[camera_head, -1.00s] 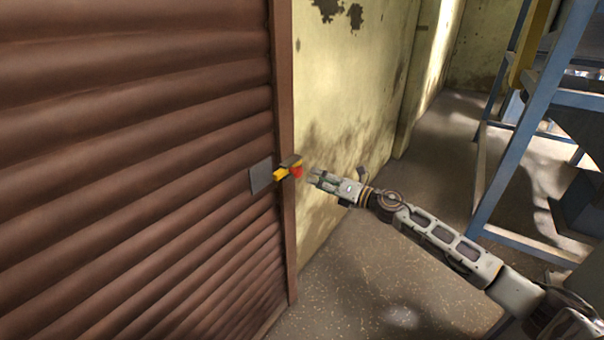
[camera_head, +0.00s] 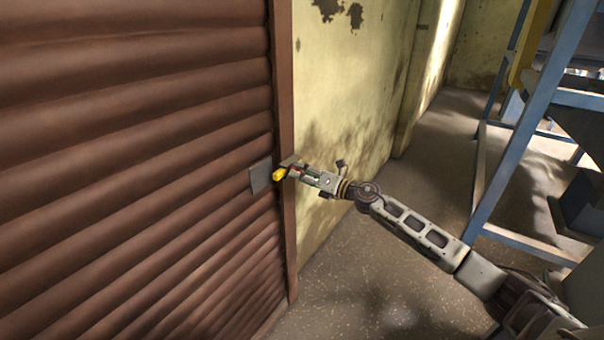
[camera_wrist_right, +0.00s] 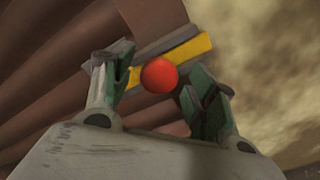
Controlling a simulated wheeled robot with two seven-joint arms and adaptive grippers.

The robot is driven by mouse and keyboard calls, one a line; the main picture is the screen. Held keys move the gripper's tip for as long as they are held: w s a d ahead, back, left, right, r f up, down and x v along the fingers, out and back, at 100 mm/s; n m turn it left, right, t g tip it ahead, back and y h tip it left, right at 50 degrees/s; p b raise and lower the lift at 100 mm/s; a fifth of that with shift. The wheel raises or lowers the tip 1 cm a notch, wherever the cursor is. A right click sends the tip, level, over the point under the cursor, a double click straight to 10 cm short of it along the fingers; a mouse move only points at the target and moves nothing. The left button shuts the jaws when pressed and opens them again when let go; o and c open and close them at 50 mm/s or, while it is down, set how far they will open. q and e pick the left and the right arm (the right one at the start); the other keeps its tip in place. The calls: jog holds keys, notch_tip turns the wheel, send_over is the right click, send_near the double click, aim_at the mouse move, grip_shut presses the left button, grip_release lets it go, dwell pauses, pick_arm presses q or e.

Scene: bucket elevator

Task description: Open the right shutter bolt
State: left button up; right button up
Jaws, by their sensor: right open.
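The right shutter bolt shows as a yellow bar (camera_head: 279,174) with a red ball knob, at the right edge of the brown shutter (camera_head: 150,160). A grey plate (camera_head: 261,177) lies behind it on the shutter. In the right wrist view the red knob (camera_wrist_right: 158,76) sits between my two fingers, in front of the yellow bar (camera_wrist_right: 195,48). My right gripper (camera_head: 297,172) is open around the knob; in the right wrist view its fingers (camera_wrist_right: 158,90) stand apart on either side of it. I cannot tell whether either finger touches it. My left gripper is not in view.
A brown frame post (camera_head: 285,230) borders the shutter. A stained yellow wall (camera_head: 345,110) stands to its right. A blue metal frame (camera_head: 520,150) stands at the far right. The speckled floor (camera_head: 350,280) below my right arm is clear.

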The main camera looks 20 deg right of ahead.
jog(key=shift+w+a, duration=0.2)
grip_shut()
dwell(0.5)
